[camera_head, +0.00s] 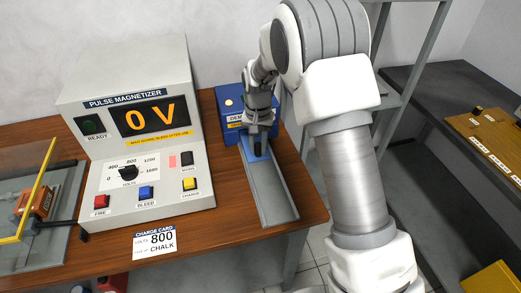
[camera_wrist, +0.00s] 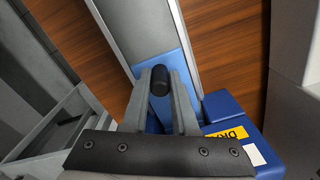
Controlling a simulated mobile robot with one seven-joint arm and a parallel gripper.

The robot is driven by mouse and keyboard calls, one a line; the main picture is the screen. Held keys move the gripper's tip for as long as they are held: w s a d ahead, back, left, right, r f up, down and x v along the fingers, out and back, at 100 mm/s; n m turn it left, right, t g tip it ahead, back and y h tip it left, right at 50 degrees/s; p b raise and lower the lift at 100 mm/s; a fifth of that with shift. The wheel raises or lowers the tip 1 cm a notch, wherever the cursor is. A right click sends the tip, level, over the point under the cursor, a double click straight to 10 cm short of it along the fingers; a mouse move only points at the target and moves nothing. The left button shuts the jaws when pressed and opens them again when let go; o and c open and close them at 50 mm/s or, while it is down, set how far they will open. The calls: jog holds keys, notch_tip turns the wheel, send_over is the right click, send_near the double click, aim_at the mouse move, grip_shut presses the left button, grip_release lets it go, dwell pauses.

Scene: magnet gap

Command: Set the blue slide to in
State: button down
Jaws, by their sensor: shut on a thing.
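The blue slide (camera_head: 253,150) lies on a grey rail (camera_head: 267,190) at its far end, against the blue demagnetizer box (camera_head: 232,104). The slide has an upright black knob (camera_wrist: 159,80). My gripper (camera_wrist: 161,85) is shut on that knob, one grey finger on each side of it. In the wrist view the slide (camera_wrist: 174,64) shows around the fingers and the rail (camera_wrist: 140,25) runs away from it. The blue box (camera_wrist: 222,106) is partly hidden behind my gripper and its yellow label is cut off.
The pulse magnetizer (camera_head: 135,100) stands left of the rail, its display reading 0 V. A charge card (camera_head: 155,240) reading 800 and chalk lies in front. A clear-covered fixture with a yellow frame (camera_head: 35,195) is at far left. The near rail is empty.

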jog(key=shift+w, duration=0.2)
jog(key=c, duration=0.7)
grip_release()
jog(key=shift+r, duration=0.15)
notch_tip(320, 180, up, 17)
jog(key=shift+r+p, duration=0.1)
jog(key=shift+p, duration=1.15)
